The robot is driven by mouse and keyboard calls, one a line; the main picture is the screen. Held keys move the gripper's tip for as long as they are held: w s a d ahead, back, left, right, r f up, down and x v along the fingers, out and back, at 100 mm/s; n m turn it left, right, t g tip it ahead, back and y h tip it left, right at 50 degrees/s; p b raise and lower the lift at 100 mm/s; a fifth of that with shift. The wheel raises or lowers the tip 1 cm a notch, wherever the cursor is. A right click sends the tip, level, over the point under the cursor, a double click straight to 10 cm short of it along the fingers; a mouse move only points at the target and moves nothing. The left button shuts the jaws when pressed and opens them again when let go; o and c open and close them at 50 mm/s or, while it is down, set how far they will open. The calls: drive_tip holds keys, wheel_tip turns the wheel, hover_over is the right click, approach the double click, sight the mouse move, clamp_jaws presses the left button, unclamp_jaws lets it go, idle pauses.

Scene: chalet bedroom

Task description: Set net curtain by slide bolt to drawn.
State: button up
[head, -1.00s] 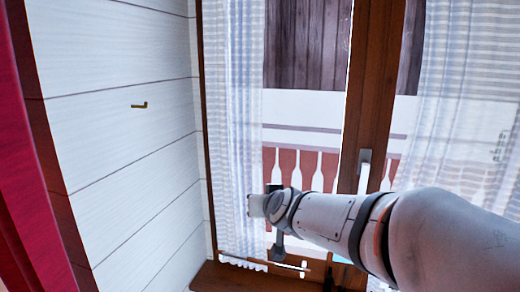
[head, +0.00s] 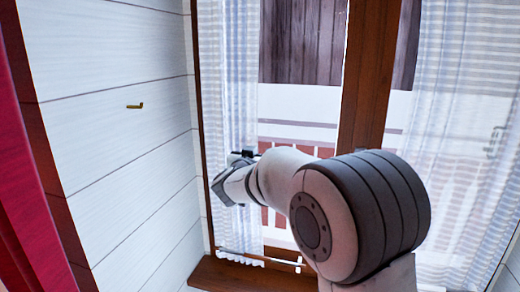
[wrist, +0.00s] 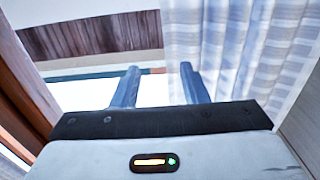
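A sheer striped net curtain (head: 238,70) hangs at the left side of the window, gathered into a narrow strip. A second net curtain panel (head: 460,110) hangs at the right. My gripper (head: 242,157) is in front of the left curtain, partly hidden by my arm in the head view. In the wrist view my gripper (wrist: 158,84) has its two fingers apart with nothing between them. The net curtain (wrist: 240,50) fills the right of that view, behind and beside the right finger. I cannot make out a slide bolt for certain.
A thin rod (head: 260,260) with a white ruffled strip lies low near the wooden sill (head: 230,275). A brass hook (head: 135,106) sits on the white plank wall (head: 110,150). A red drape (head: 30,190) hangs at far left. A brown window post (head: 367,80) stands between the curtains.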

drive_tip(key=shift+x, duration=1.1)
clamp_jaws()
